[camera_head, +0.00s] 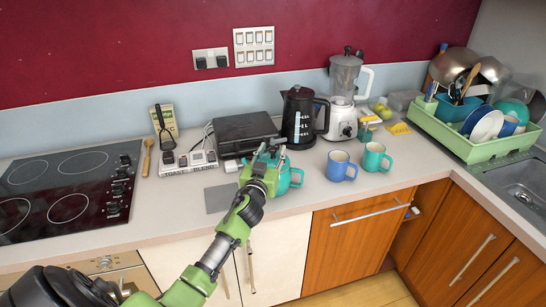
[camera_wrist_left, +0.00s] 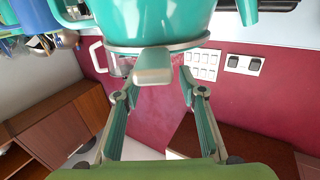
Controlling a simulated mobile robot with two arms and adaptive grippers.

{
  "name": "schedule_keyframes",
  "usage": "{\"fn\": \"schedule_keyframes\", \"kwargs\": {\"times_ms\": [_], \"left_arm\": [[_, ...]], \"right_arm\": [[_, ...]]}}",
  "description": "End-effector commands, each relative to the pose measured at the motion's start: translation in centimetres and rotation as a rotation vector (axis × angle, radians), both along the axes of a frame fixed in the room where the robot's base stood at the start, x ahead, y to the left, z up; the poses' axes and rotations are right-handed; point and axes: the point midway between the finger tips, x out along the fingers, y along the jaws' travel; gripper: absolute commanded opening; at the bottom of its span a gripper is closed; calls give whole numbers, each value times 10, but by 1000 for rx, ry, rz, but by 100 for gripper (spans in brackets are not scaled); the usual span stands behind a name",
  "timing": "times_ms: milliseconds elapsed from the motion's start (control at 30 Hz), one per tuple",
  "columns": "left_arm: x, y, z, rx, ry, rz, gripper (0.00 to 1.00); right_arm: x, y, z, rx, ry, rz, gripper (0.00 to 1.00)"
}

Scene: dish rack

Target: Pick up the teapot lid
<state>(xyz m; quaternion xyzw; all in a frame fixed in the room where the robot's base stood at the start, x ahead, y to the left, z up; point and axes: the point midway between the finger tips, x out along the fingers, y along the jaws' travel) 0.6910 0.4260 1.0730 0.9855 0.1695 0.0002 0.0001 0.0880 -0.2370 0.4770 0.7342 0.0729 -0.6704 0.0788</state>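The teal teapot (camera_head: 287,180) stands on the counter near its front edge, partly hidden behind my left gripper (camera_head: 268,150). In the left wrist view, the teapot body (camera_wrist_left: 165,18) fills the top, upside down. Its lid shows there as a thin edge with a pale grey-green knob (camera_wrist_left: 153,66). My left gripper (camera_wrist_left: 158,85) is open, its two fingers apart on either side of the knob. I see no clear contact with the knob. In the head view the lid is mostly hidden by the gripper. My right gripper is not in view.
A blue mug (camera_head: 336,170) and a teal mug (camera_head: 372,158) stand to the right. A black kettle (camera_head: 297,125), a blender (camera_head: 343,95) and a dark toaster (camera_head: 245,130) stand behind. The stove (camera_head: 70,190) is left; the green dish rack (camera_head: 450,138) is right.

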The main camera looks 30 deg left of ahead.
Motion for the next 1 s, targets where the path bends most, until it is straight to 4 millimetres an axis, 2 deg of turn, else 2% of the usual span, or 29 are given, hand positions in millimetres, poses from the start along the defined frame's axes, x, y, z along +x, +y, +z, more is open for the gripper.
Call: {"fn": "schedule_keyframes", "kwargs": {"times_ms": [167,433,467,500,600,1000], "left_arm": [[16,6,1,0,0,0,38],[18,6,-1,1,0,0,38],[18,6,-1,1,0,0,32],[18,6,-1,1,0,0,22],[18,6,-1,0,0,0,0],[18,7,2,0,-1,0,0]], "right_arm": [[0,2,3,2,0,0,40],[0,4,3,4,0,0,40],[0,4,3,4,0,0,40],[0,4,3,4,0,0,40],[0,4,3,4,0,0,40],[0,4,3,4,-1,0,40]]}}
